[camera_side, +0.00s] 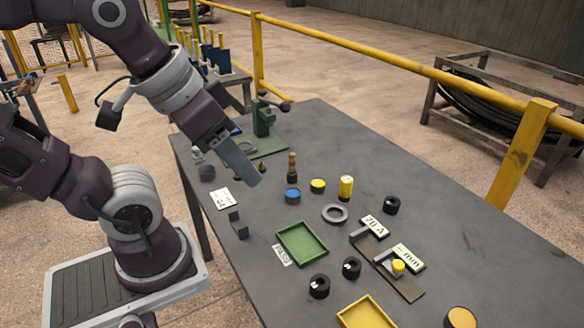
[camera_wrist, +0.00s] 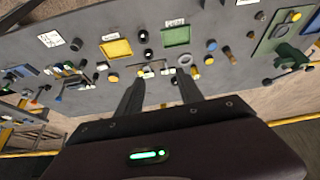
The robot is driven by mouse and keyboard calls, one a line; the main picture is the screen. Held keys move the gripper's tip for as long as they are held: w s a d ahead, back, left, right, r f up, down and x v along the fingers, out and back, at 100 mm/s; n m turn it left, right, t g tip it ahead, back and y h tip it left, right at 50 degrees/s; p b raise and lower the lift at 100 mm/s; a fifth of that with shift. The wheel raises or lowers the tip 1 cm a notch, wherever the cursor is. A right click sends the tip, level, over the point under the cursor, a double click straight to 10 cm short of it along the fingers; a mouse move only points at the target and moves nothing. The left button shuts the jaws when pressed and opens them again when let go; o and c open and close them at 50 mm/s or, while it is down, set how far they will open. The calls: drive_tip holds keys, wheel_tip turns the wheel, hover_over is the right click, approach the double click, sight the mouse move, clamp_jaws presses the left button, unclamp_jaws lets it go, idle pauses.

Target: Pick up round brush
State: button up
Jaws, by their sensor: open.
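What looks like the round brush (camera_side: 292,164) stands on the grey table, an upright brown wooden handle over a dark round base. It appears just right of my gripper in the side view. In the wrist view, it seems to be the small brown shape (camera_wrist: 227,50) right of the blue-topped round piece. My gripper (camera_side: 253,178) hangs above the table, apart from the brush. In the wrist view, its two fingers (camera_wrist: 160,78) are spread with nothing between them. The near finger hides the other in the side view.
A blue-topped piece (camera_side: 292,195), a yellow disc (camera_side: 318,186) and a yellow cylinder (camera_side: 346,187) stand close to the brush. A green fixture (camera_side: 263,118) stands behind. A green tray (camera_side: 302,257), a grey ring (camera_side: 335,214) and several dark rings are in front.

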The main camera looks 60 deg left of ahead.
drive_tip(key=w+a+r+n+g, duration=0.15)
drive_tip(key=w+a+n, duration=0.25)
drive_tip(key=w, duration=0.5)
drive_tip(key=n+g, duration=0.4)
drive_tip(key=n, duration=0.9)
hover_over(294, 154)
drive_tip(key=d, duration=0.2)
wheel_tip(294, 154, down, 21)
drive_tip(key=f, duration=0.1)
drive_tip(key=a+f, duration=0.2)
drive_tip(key=shift+f+n, duration=0.25)
drive_tip(key=shift+n, duration=0.05)
drive_tip(key=f, duration=0.6)
drive_tip(key=shift+s+a+f, duration=0.2)
drive_tip(key=shift+s+f, duration=0.05)
drive_tip(key=shift+f, duration=0.05)
drive_tip(key=shift+c, duration=0.4)
clamp_jaws()
